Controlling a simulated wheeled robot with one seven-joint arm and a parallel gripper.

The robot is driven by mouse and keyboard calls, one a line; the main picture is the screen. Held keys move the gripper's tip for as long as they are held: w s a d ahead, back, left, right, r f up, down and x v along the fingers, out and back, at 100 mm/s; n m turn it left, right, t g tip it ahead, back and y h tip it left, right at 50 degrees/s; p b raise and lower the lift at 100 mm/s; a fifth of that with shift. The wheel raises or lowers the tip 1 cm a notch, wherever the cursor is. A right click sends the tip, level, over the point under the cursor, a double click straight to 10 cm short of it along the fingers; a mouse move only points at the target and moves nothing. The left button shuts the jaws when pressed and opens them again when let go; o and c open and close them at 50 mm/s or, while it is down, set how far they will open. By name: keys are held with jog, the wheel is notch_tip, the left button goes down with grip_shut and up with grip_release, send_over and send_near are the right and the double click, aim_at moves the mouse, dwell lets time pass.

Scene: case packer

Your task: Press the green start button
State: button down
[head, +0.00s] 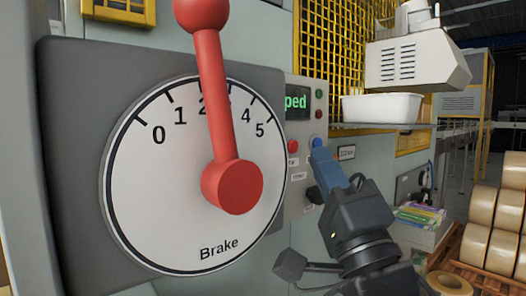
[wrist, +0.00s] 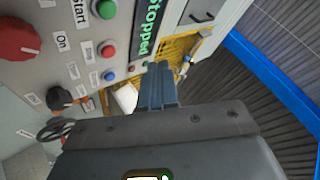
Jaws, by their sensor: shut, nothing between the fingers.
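The green start button (wrist: 103,9) shows at the top edge of the wrist view, on the grey panel beside a "Start" label (wrist: 80,12). In the head view I cannot see it. My gripper (wrist: 158,66) is shut and empty, its blue fingers pressed together. In the wrist view its tips lie below and right of the green button, apart from it. In the head view my gripper (head: 319,152) points up at the panel, its tips just under the blue button (head: 316,142). I cannot tell how far the tips are from the panel.
A red button (wrist: 107,50) lies between the green and blue buttons. The green-lettered display (wrist: 148,30) reads "Stopped". A black knob (wrist: 60,98) and a large red knob (wrist: 18,38) stick out. The brake dial (head: 150,200) with its red lever (head: 217,90) stands left of the panel.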

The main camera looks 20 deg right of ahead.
jog(key=w+a+b, duration=0.2)
jog(key=w+b, duration=0.1)
jog(key=w, duration=0.5)
jog(key=shift+w+a, duration=0.15)
jog(key=shift+a, duration=0.2)
jog(key=shift+w, duration=0.15)
dwell(1.8)
jog(key=shift+w+a+b, duration=0.15)
jog(key=shift+w+b, duration=0.1)
jog(key=shift+b, duration=0.2)
jog(key=shift+w+a+b, duration=0.1)
jog(key=shift+w+b, duration=0.25)
jog(key=shift+w, duration=0.1)
dwell(0.5)
jog(key=shift+s, duration=0.2)
jog(key=shift+s+d, duration=0.25)
jog(key=shift+s, duration=0.4)
